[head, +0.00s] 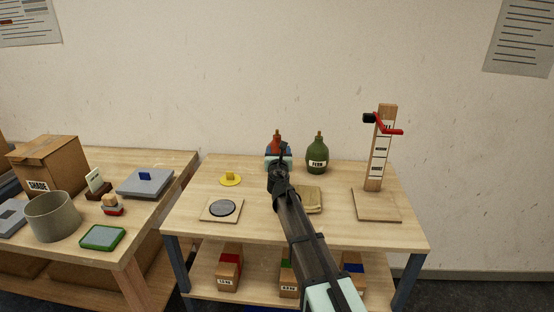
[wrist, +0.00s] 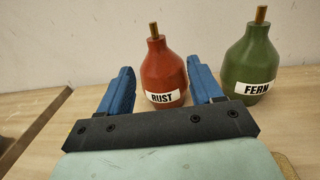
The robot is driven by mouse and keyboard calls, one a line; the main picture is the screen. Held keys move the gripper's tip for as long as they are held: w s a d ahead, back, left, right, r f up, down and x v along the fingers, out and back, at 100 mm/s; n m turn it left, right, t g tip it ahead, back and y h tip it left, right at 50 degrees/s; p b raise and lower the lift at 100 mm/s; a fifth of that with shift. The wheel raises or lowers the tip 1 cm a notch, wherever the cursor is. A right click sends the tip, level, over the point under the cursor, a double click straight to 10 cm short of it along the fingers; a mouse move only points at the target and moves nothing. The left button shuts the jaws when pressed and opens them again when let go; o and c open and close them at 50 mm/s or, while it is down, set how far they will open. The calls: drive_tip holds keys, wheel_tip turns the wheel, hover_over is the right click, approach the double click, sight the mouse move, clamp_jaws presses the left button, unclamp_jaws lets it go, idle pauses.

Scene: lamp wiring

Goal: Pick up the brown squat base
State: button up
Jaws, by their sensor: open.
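A rust-brown, squat, bottle-shaped base (wrist: 163,72) labelled RUST stands upright, with a thin wooden peg on top. It also shows in the head view (head: 277,148), partly hidden behind my gripper. My gripper (head: 279,158) is open and low over the back of the middle table. In the wrist view its two blue fingers (wrist: 160,82) point towards the base, one on each side of it. Whether either finger touches it, I cannot tell. A green base (wrist: 252,68) labelled FERN stands just to the right, also in the head view (head: 317,157).
A wooden stand (head: 378,150) with a red arm is at the right. A yellow disc (head: 230,180), a board with a grey disc (head: 222,208) and a tan pad (head: 309,199) lie on the table. The left table (head: 150,225) holds a box and a pot. A wall is behind.

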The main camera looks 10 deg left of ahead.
sight(277, 138)
drive_tip(key=w, duration=0.4)
drive_tip(key=w+a, duration=0.1)
drive_tip(key=w, duration=0.3)
drive_tip(key=w+a, duration=0.1)
drive_tip(key=w, duration=0.4)
drive_tip(key=shift+w, duration=0.1)
drive_tip(key=shift+c, duration=0.4)
drive_tip(key=c, duration=1)
